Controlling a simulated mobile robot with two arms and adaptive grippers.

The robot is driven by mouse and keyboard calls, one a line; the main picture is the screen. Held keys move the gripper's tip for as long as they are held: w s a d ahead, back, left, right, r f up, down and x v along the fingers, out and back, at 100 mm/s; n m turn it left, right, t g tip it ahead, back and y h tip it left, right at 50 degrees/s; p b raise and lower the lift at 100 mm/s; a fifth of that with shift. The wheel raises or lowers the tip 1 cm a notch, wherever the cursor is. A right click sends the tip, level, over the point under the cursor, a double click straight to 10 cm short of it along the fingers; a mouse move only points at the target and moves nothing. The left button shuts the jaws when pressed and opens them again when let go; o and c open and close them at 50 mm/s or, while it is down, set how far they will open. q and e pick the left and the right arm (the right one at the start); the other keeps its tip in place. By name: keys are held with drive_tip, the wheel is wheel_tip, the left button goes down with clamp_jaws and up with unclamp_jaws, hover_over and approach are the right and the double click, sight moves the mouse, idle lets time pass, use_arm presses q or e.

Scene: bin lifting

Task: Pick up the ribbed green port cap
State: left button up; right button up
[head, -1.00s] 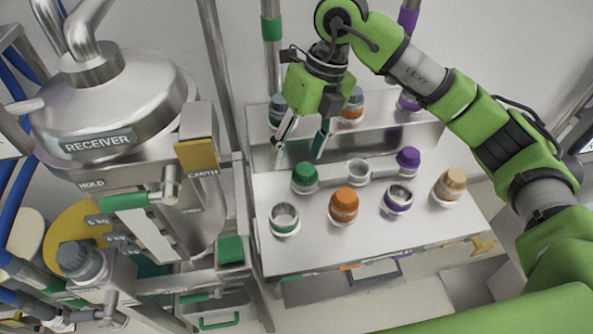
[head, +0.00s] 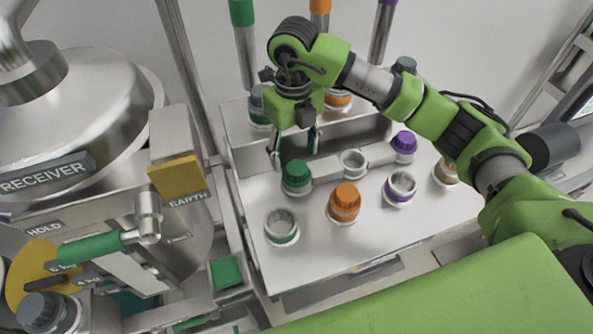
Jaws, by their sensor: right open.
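The ribbed green port cap (head: 296,174) sits upright on a pale port in the back part of the steel bench top. My right gripper (head: 295,152) is open and points down just above and behind the cap, with its fingers apart. In this view the fingertips overlap the back edge of the cap; I cannot tell whether they touch it. Nothing is held between the fingers. My left gripper is not in view.
An orange cap (head: 344,202), a purple cap (head: 404,145) and a tan cap (head: 447,171) stand on the bench (head: 330,255). Open ports with green (head: 281,228), purple (head: 400,188) and grey (head: 353,162) rims lie between. A raised ledge runs behind. The receiver vessel (head: 75,120) stands at left.

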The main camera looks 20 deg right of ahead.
sight(297, 167)
drive_tip(key=shift+w+f, duration=0.1)
drive_tip(key=shift+f, duration=0.2)
drive_tip(key=f, duration=0.1)
drive_tip(key=f+p, duration=0.2)
drive_tip(key=f, duration=0.1)
drive_tip(key=shift+d+f, duration=0.1)
drive_tip(key=shift+d, duration=0.25)
drive_tip(key=shift+f, duration=0.25)
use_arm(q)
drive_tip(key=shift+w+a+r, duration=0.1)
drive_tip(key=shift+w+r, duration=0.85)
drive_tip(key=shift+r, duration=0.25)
use_arm(e)
drive_tip(key=shift+a, duration=0.1)
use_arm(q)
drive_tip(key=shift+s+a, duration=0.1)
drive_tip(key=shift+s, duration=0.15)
use_arm(e)
drive_tip(key=c, duration=1.4)
